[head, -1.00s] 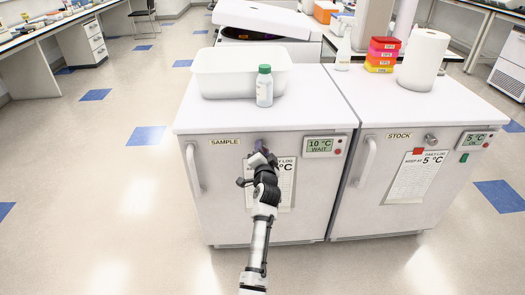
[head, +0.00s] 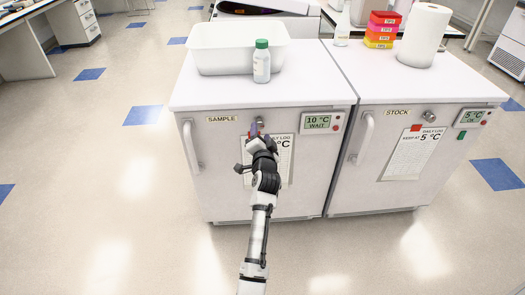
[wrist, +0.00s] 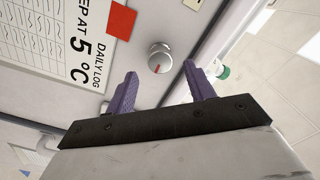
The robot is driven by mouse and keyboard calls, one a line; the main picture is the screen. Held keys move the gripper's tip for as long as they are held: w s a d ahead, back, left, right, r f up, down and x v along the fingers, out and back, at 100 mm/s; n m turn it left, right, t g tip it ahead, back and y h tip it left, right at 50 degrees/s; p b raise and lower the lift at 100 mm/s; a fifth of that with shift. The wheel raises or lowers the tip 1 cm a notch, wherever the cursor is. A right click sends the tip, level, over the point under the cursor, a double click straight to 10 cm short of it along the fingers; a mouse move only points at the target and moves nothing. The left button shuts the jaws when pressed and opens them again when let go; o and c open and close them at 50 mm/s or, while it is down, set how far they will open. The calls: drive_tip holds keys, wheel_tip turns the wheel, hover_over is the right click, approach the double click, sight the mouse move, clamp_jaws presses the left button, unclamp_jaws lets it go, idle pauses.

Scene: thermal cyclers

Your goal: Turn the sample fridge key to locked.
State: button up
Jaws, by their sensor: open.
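The sample fridge (head: 212,170) stands on the left, under the SAMPLE label (head: 222,119), with its door shut. Its key knob is a round silver knob (wrist: 159,52) with a short red mark, which points roughly toward the bottom of the wrist view. In the head view the knob (head: 260,122) is small and partly hidden by my gripper. My gripper (wrist: 159,69) is open with purple fingers, one on each side of the knob's line. The knob appears just beyond the fingertips, and I see no contact. My gripper also shows in the head view (head: 254,131).
A log sheet (wrist: 45,40) with a red magnet (wrist: 122,20) is beside the knob. The sample display (head: 318,122) reads 10 °C WAIT. A door handle (head: 191,147) is at left. A white tub (head: 225,60) and green-capped bottle (head: 261,65) stand on top. The stock fridge (head: 350,185) adjoins at right.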

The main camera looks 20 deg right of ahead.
drive_tip(key=v, duration=0.9)
drive_tip(key=shift+s+b, duration=0.35)
drive_tip(key=shift+a, duration=0.1)
